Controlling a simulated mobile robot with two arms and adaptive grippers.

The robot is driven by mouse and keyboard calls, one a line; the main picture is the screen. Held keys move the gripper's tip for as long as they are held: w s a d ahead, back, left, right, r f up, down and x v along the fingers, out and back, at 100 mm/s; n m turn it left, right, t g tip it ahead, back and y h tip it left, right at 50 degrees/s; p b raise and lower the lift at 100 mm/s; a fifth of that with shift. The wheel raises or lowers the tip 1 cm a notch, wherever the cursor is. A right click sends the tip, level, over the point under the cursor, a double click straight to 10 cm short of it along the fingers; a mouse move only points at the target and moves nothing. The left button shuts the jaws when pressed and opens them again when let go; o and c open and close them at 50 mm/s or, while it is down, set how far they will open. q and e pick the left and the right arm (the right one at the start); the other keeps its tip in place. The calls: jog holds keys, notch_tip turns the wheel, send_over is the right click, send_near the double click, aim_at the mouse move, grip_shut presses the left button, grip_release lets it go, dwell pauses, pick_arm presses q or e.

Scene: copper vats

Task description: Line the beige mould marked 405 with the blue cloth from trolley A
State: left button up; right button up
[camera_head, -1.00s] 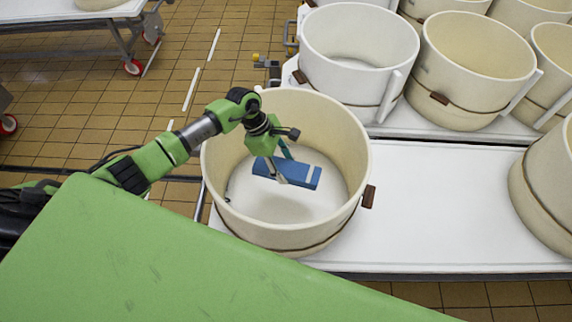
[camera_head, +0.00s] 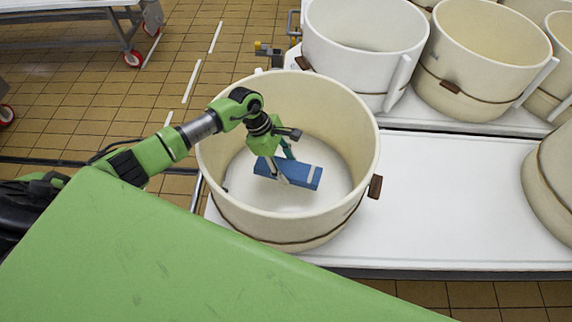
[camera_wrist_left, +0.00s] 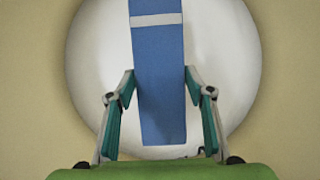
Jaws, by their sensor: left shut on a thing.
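The folded blue cloth (camera_head: 303,174) with a pale band is held over the inside of a round beige mould (camera_head: 330,112). My left gripper (camera_head: 283,170) is shut on it, reaching down inside the mould's rim from the left. In the left wrist view the blue cloth (camera_wrist_left: 158,55) lies lengthwise between the fingers of my left gripper (camera_wrist_left: 159,88), with the mould's white round bottom (camera_wrist_left: 225,60) behind it. I cannot tell whether the cloth touches the bottom. No number is readable on the mould. My right gripper is out of view.
The mould stands on a white table (camera_head: 445,195) with free room to its right. A white mould (camera_head: 365,60) and several beige moulds (camera_head: 480,65) stand behind. Another beige mould (camera_head: 550,185) is at the right edge. A green surface (camera_head: 150,260) fills the lower left.

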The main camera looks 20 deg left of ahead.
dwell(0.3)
pick_arm(q)
jog(key=o, duration=1.4)
jog(key=shift+c, duration=0.2)
